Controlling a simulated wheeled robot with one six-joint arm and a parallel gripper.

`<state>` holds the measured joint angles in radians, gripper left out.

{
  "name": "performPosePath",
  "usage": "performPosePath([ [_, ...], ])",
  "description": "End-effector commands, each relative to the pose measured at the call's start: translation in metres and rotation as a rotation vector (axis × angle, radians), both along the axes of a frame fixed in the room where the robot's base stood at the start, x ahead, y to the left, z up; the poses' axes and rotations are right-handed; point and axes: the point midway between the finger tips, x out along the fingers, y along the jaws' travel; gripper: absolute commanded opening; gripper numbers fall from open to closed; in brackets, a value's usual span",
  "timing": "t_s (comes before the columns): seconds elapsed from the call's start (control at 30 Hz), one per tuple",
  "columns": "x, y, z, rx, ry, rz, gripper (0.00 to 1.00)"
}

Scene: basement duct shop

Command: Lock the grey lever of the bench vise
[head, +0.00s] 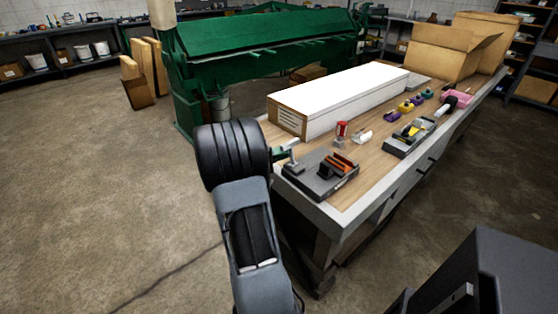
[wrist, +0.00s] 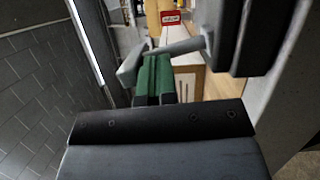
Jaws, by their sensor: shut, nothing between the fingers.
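The bench vise (head: 312,179) sits on the near-left corner of the workbench, a dark grey body with orange-red jaws. Its dark side fills the upper right of the wrist view (wrist: 240,35). The grey lever (wrist: 182,47) sticks out from that side toward the left and ends in a wider grip. In the head view the lever (head: 292,158) shows at the vise's left edge. My gripper (wrist: 152,62) has green fingers, shut and empty, with tips close to the lever near its grip end. I cannot tell whether they touch it. It also shows in the head view (head: 284,149), partly hidden by my wrist.
The workbench (head: 360,201) also holds a red can (head: 342,129), a long white box (head: 350,96), a grey tray of tools (head: 402,147) and cardboard boxes (head: 440,55). A green machine (head: 255,50) stands behind. The floor (head: 100,180) at left is clear.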

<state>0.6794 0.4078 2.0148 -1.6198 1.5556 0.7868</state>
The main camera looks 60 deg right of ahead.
Motion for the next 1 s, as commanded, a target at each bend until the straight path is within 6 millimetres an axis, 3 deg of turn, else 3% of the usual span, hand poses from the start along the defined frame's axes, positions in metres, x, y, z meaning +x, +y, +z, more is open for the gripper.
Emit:
performPosePath([
  [0.5, -0.026, 0.009, -0.001, -0.139, -0.408, -0.001, 0.00],
  [1.0, -0.037, 0.012, 0.002, -0.198, -0.590, -0.001, 0.00],
])
